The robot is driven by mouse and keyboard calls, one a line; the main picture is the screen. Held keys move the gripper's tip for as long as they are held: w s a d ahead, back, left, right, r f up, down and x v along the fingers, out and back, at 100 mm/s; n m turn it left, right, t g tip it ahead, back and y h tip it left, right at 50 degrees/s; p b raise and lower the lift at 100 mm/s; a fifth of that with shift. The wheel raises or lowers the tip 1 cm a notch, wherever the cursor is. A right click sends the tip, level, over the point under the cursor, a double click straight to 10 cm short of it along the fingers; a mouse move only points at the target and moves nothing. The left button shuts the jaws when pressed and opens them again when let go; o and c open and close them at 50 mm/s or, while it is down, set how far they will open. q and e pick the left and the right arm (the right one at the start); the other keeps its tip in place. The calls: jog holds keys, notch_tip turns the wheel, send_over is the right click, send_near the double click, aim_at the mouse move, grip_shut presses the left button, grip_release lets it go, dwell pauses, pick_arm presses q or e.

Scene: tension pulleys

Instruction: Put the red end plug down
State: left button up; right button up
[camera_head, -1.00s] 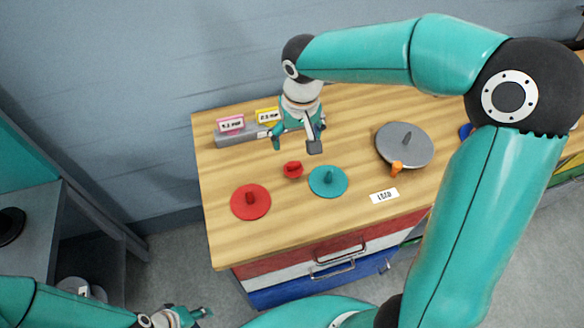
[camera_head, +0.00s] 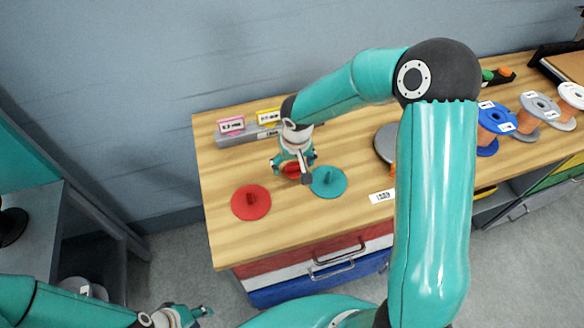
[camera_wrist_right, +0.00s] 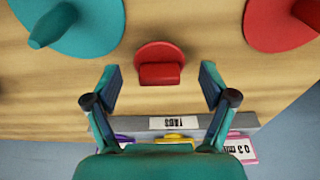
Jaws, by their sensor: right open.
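The small red end plug, a round flange with a raised grip, is on the wooden top; it shows clearly in the right wrist view (camera_wrist_right: 160,52). In the head view the red plug (camera_head: 291,169) is partly hidden by my right gripper (camera_head: 293,174). In the right wrist view my right gripper (camera_wrist_right: 160,82) is open, one finger on each side of the plug's grip, with gaps on both sides. My left gripper (camera_head: 188,316) is low at the left, away from the bench; its jaw opening is unclear.
A teal disc with a knob (camera_head: 328,183) lies close right of the plug, a larger red disc (camera_head: 251,203) to the left. Behind is a grey label rack (camera_head: 232,138). A white card (camera_head: 382,196) and partly hidden grey disc (camera_head: 383,143) lie right. Several spools (camera_head: 495,116) stand farther right.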

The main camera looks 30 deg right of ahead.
aim_at(293, 164)
jog(key=shift+c, duration=0.3)
jog(key=c, duration=0.9)
notch_tip(293, 164, up, 20)
jog(key=shift+f, duration=0.1)
